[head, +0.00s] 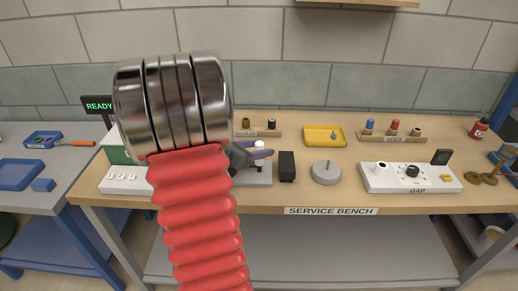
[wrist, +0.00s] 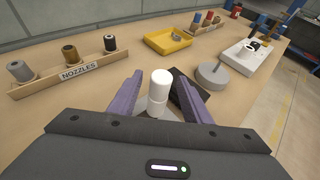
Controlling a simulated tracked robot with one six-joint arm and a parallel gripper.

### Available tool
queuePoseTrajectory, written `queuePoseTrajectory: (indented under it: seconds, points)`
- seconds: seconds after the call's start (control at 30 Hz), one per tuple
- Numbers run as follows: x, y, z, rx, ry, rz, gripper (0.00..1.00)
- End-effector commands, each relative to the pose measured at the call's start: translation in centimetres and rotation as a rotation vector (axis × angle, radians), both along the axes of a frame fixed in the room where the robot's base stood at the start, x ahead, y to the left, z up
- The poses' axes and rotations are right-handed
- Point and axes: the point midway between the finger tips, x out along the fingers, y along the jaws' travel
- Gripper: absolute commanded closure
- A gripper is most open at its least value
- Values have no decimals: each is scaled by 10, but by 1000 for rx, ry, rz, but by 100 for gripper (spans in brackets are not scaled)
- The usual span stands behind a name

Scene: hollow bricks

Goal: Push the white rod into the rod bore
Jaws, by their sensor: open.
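The white rod (head: 259,152) stands upright over a grey base plate (head: 258,177) on the bench. In the wrist view the white rod (wrist: 159,86) is between the two purple fingers, with a visible gap on each side. My gripper (head: 255,155) is open around it and does not grip it. The fingertips also show in the wrist view (wrist: 158,76). The rod's lower end and the rod bore are hidden; I cannot tell how deep the rod sits.
A black block (head: 287,166) stands close to the right of the rod, and a grey round disc (head: 326,172) beyond it. A nozzle rack (wrist: 78,66) and a yellow tray (head: 325,136) are behind. A white GAP block (head: 400,182) is at right. My red arm covers the bench's left part.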

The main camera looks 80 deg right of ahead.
Motion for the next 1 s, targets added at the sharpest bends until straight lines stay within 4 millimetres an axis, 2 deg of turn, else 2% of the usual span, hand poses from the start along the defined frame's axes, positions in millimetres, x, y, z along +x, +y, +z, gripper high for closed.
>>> queuePoseTrajectory:
  seconds: [0.27,0.43,1.0]
  points:
    - [1,1,1,0,0,1,56]
    - [8,11,6,-1,0,2,56]
    - [51,77,38,-1,-1,4,56]
